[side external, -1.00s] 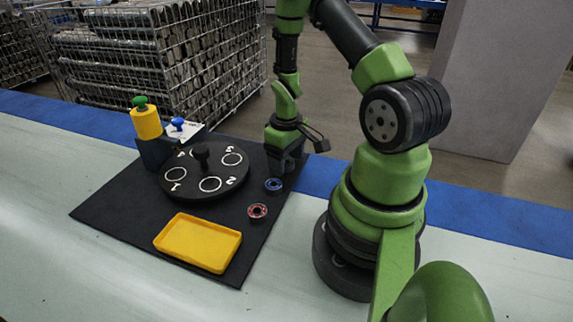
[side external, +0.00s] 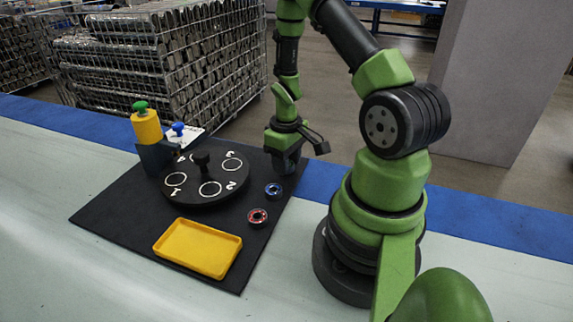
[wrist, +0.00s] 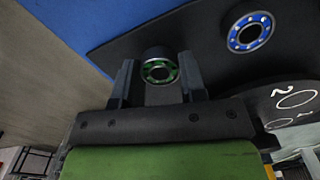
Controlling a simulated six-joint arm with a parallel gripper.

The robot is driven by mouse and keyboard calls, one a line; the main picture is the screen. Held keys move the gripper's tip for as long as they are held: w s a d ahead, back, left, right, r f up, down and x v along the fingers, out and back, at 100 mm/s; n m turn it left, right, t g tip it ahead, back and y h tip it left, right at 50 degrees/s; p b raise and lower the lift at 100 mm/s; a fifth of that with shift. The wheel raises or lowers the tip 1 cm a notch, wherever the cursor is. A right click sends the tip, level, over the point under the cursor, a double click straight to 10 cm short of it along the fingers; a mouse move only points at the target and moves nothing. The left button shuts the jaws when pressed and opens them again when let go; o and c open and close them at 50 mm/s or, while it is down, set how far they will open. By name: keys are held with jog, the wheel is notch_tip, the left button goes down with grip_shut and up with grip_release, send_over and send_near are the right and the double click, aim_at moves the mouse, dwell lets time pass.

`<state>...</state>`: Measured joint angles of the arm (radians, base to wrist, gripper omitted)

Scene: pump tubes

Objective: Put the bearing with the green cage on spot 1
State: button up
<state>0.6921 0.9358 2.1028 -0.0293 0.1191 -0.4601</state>
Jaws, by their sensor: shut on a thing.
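The bearing with the green cage (wrist: 159,70) shows in the wrist view between the fingers of my gripper (wrist: 160,83). My gripper is shut on it. In the side external view my gripper (side external: 286,167) is over the back right part of the black mat, and the bearing is not clearly visible there. The round black turntable (side external: 207,200) is to the left of my gripper. Spot 1 (side external: 176,179) is a white ring on the turntable's left side, empty. Spots 2 (side external: 210,188) and 3 (side external: 232,164) also look empty. Spot 4 is partly hidden.
A blue-caged bearing (side external: 273,191) and a red-caged bearing (side external: 258,217) lie on the black mat (side external: 110,210). A yellow tray (side external: 198,247) is at the front. A black knob (side external: 202,161) stands on the turntable's middle. A yellow bottle with a green top (side external: 146,124) stands behind.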

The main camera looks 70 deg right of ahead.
notch_tip(320, 180, up, 9)
jog(key=shift+w, duration=0.1)
jog(key=w+a+r+n, duration=0.15)
jog(key=w+a, duration=0.25)
jog(key=w, duration=0.7)
jog(key=r+n, duration=0.1)
jog(key=n, duration=0.2)
send_over(175, 180)
notch_tip(175, 180, down, 9)
jog(key=shift+d+f, duration=0.1)
jog(key=o, duration=0.7)
jog(key=shift+f, duration=0.1)
jog(key=shift+c, duration=0.2)
notch_tip(175, 180, up, 12)
jog(key=shift+r, duration=0.25)
